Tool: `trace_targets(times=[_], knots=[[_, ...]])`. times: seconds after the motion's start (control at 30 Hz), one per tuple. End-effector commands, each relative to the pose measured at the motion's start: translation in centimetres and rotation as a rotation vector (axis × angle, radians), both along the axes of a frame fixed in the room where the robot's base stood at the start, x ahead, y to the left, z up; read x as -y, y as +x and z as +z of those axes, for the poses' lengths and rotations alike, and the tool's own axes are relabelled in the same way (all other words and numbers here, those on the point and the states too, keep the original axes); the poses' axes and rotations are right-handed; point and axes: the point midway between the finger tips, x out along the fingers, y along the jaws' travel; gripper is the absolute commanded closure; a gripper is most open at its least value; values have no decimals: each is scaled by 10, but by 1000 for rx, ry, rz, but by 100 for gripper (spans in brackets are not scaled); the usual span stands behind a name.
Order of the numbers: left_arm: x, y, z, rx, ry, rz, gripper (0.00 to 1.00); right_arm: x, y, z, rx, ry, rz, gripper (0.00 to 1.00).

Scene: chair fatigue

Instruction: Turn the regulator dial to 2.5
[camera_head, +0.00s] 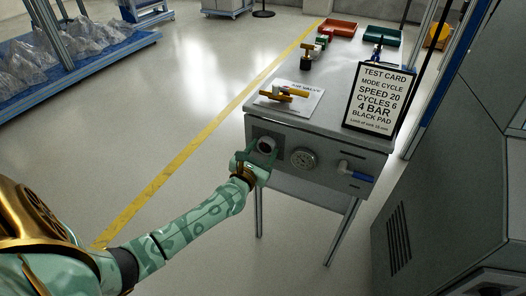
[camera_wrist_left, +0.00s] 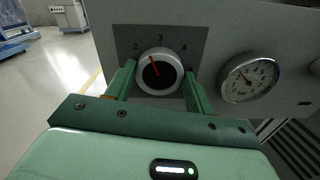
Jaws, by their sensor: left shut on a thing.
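The regulator dial (camera_wrist_left: 160,72) is a round pale knob with a dark face on the front panel of the bench. Its red pointer line leans up and left, between the printed 2 and 3; a 4 is printed at the right. The dial also shows in the head view (camera_head: 266,145). My left gripper (camera_head: 258,151) has its green fingers on either side of the dial and is shut on it. The pressure gauge (camera_wrist_left: 249,78) is right of the dial; I cannot read its needle exactly. My right gripper is not in view.
A test card (camera_head: 375,98) on the bench reads 4 BAR. A blue-handled valve (camera_head: 355,172) sticks out right of the gauge. An orange-handled valve (camera_head: 290,93) lies on a white sheet on top.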

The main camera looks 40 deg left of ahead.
Motion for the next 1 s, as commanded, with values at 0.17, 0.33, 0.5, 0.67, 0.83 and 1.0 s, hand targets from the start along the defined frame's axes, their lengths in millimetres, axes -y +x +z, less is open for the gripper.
trace_targets(times=[0.17,0.33,0.5,0.67,0.83,1.0], knots=[[1,-1,-4,-6,-6,-2,69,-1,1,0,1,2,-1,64],[1,-1,-4,-7,-5,-2,69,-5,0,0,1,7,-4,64],[1,-1,-3,-5,-4,-2,25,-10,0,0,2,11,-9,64],[1,-1,-2,-2,-4,0,25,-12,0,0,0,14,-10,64],[2,-6,0,-1,-3,-1,25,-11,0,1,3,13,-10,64],[9,-36,1,-3,-3,-1,25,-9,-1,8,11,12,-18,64]])
